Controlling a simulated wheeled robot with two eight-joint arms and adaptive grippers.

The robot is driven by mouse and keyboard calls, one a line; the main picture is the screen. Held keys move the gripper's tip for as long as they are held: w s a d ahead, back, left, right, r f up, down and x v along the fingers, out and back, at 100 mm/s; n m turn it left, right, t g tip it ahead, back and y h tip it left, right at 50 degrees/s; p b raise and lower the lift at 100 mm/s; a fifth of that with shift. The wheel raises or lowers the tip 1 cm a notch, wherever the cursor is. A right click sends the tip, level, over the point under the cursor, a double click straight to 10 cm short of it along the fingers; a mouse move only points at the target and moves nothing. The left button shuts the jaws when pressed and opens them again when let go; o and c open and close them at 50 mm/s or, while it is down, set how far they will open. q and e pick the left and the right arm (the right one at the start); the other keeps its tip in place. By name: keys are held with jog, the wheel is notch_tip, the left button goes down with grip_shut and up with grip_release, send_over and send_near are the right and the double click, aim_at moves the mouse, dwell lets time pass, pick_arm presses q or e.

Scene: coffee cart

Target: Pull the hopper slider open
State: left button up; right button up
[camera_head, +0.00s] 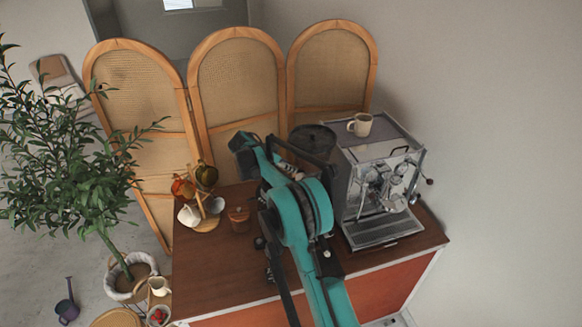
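The dark round hopper (318,132) of the grinder stands on the cart, just left of the espresso machine (383,190). The grinder body below it is mostly hidden behind my teal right arm. I cannot make out the hopper slider. My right gripper (303,152) is at the near side of the hopper, with its dark fingers close to the hopper's edge. I cannot tell whether they touch it or whether they are open or shut. My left gripper is not in view.
The brown cart top (210,262) is clear at the front left. A cup (360,124) sits on the espresso machine. A mug stand (203,215) and a small brown container (239,219) stand at left. A folding screen (237,80) is behind; a potted plant (75,165) is left.

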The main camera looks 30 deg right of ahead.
jog(key=shift+x, duration=1.95)
grip_shut()
jog(key=a, duration=0.1)
jog(key=a+b, duration=0.1)
jog(key=shift+w+a, duration=0.25)
jog(key=shift+w, duration=0.1)
grip_release()
jog(key=shift+a, duration=0.15)
jog(key=shift+r, duration=0.1)
